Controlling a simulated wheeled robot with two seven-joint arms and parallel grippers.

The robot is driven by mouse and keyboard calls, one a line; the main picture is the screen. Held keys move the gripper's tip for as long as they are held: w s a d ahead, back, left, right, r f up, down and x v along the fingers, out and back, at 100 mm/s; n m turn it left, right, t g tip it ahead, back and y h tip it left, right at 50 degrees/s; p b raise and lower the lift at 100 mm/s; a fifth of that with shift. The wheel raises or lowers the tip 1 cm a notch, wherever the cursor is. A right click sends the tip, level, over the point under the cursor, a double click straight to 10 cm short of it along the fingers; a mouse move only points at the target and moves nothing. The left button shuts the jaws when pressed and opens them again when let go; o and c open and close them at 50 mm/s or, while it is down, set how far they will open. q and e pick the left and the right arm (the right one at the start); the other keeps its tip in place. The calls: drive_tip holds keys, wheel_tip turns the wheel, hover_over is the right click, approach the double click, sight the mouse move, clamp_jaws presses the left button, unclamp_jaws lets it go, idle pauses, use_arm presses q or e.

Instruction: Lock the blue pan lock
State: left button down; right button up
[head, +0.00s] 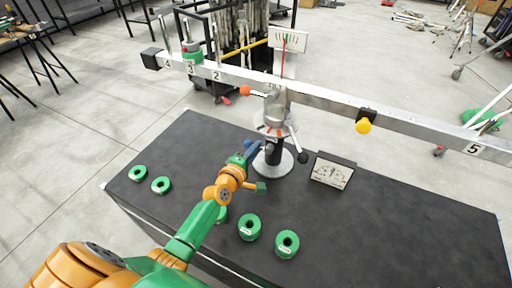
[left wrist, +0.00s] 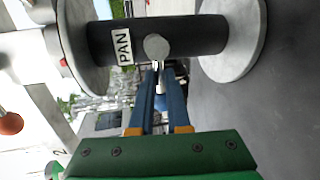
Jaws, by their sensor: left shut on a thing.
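A dark upright post (head: 273,152) with a round grey base carries the long grip arm. In the left wrist view a white PAN label sits on the post, beside a round grey knob, the pan lock (left wrist: 157,47); no blue shows on it. My left gripper (head: 257,144) reaches the post from the front left. Its blue fingers (left wrist: 157,67) are closed together at the knob and seem shut on its stem or near edge; the exact contact is hard to see. My right gripper is not in view.
Several green ring weights (head: 249,228) lie on the black table (head: 400,225). A gauge plate (head: 332,171) stands right of the post. The long silver beam (head: 350,108) crosses above, with an orange ball handle (head: 245,91) and a yellow knob (head: 363,126). The table's right side is clear.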

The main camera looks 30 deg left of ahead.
use_arm(q)
drive_tip(key=shift+r+m, duration=0.15)
drive_tip(key=shift+m, duration=0.25)
drive_tip(key=c, duration=0.9)
unclamp_jaws()
drive_tip(key=s, duration=0.2)
drive_tip(key=s+r+p, duration=0.1)
drive_tip(key=s, duration=0.1)
drive_tip(key=s+p, duration=0.1)
drive_tip(key=s, duration=0.2)
drive_tip(key=shift+r, duration=0.15)
